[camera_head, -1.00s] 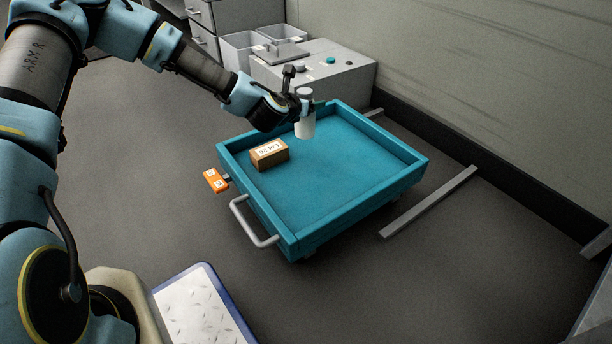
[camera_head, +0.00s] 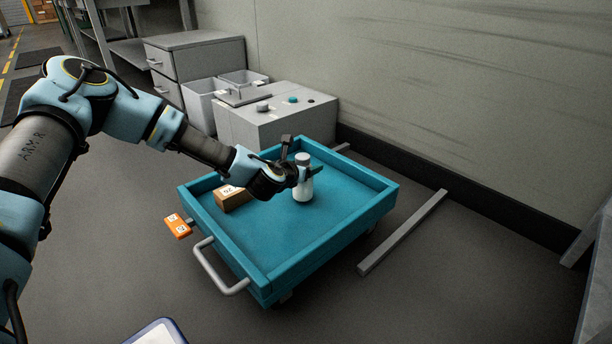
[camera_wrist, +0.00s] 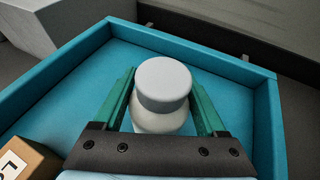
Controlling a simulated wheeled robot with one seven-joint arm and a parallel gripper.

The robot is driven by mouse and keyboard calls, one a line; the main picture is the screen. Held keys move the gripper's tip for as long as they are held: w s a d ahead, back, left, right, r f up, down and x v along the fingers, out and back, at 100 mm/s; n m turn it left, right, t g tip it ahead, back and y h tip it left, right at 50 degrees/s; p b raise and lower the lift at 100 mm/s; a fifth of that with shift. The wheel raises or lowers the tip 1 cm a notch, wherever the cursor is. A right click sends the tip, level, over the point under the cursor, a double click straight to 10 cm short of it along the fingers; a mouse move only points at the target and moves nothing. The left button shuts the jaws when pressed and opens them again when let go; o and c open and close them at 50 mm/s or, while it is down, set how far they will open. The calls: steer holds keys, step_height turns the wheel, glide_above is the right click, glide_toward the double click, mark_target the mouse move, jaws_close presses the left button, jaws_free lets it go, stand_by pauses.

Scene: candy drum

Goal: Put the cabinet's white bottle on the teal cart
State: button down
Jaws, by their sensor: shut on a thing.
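The white bottle (camera_head: 303,187) has a grey cap and is upright over the teal cart's tray, inside its rim. My gripper (camera_head: 306,172) is shut on it near the top. In the wrist view the bottle (camera_wrist: 161,92) sits between the two green fingers of my gripper (camera_wrist: 163,100). The teal cart (camera_head: 330,241) is a shallow tray with raised walls and a grey handle at the front left. I cannot tell whether the bottle's base touches the tray floor.
A cardboard box (camera_head: 232,199) lies in the cart's left part, partly behind my gripper; it also shows in the wrist view (camera_wrist: 28,158). The cart's right and front floor is clear. A grey cabinet block (camera_head: 280,125) stands behind the cart. A grey bar (camera_head: 405,232) lies right of it.

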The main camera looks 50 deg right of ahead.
steer(key=shift+f, duration=0.5)
steer(key=shift+f, duration=0.2)
jaws_free()
steer(key=shift+r, duration=0.1)
steer(key=shift+a+r, duration=0.1)
steer(key=shift+r, duration=0.05)
steer(key=p+v, duration=0.5)
steer(key=v, duration=0.6)
steer(key=shift+s+a, duration=0.2)
steer(key=shift+a, duration=0.2)
